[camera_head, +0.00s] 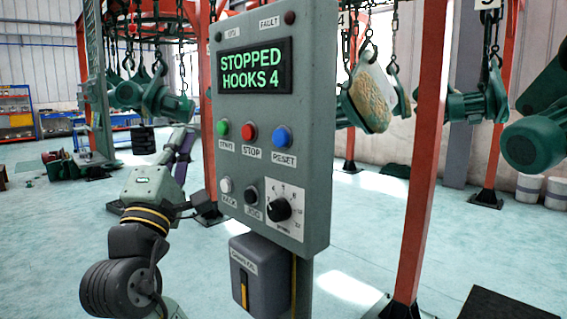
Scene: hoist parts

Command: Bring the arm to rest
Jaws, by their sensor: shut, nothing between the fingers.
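My arm rises at the left of the head view. It has a dark ribbed joint at the bottom, yellow-and-black bands and a pale green housing above. Its upper part runs up behind that housing, left of the grey control panel (312,165). I cannot make out my gripper or its fingertips here. No held object shows on the visible part of the arm.
The panel's display (254,67) reads "STOPPED HOOKS 4". Red posts (424,160) stand nearby. Green motor-like parts (535,143) and a worn, rusty part (368,97) hang from chains. A dark mat (508,304) lies lower right. Open floor shows at left.

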